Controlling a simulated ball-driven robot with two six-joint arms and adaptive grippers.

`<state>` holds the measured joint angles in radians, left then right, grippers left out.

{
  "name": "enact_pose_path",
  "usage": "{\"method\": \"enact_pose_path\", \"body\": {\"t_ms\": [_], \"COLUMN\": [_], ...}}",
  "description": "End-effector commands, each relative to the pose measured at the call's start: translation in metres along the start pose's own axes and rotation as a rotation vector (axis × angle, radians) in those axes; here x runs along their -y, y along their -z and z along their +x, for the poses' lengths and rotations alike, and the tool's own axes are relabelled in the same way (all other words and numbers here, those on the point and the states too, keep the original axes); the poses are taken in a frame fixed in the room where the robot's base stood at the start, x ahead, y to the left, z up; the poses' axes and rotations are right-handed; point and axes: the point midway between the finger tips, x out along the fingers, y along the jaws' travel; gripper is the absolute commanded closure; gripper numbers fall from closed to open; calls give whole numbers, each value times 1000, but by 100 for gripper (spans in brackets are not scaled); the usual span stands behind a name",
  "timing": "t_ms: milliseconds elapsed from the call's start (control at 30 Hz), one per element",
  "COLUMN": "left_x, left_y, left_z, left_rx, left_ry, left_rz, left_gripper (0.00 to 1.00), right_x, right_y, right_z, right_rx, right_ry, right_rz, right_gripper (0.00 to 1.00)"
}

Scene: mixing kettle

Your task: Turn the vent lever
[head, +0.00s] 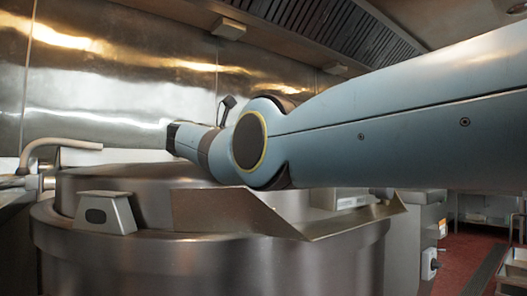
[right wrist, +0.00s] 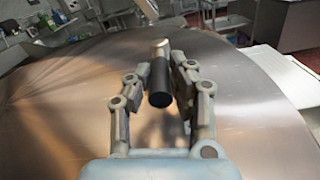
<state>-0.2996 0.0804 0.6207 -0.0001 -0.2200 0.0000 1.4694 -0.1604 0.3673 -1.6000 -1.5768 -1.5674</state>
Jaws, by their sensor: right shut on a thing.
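The vent lever (right wrist: 160,84) shows in the right wrist view as a short black grip with a pale metal upper end. My right gripper (right wrist: 160,72) has its two fingers closed around it, one on each side. Behind it is the wide, brushed-metal lid of the kettle. In the head view the large steel mixing kettle (head: 215,262) fills the lower left. My blue right arm reaches in from the right over the kettle. My left gripper is in neither view.
A curved pipe (head: 62,143) stands at the kettle's left. A bracket (head: 105,212) and an angled spout (head: 240,211) sit at its front rim. A ventilation hood (head: 300,25) hangs above. Red floor (head: 465,255) is open at the right.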

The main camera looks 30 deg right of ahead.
Motion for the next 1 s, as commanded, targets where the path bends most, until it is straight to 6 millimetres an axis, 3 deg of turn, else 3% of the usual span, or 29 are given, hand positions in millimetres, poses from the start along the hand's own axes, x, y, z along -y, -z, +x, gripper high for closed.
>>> {"method": "enact_pose_path", "body": {"t_ms": [300, 333, 500, 867, 1000], "left_x": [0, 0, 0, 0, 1], "left_y": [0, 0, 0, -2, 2], "left_z": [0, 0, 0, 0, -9], "left_rx": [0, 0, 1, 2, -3], "left_ry": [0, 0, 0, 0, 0], "left_rz": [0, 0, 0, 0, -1], "left_gripper": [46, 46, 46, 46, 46], "right_x": [0, 0, 0, 0, -1], "right_y": [-2, -2, -2, -1, -4], "right_z": [2, 2, 2, 0, 0], "right_rx": [3, 3, 3, 1, -2], "right_ry": [1, 1, 2, 1, -11], "right_rz": [2, 2, 2, 0, 1], "right_gripper": [100, 78, 57, 57, 57]}}
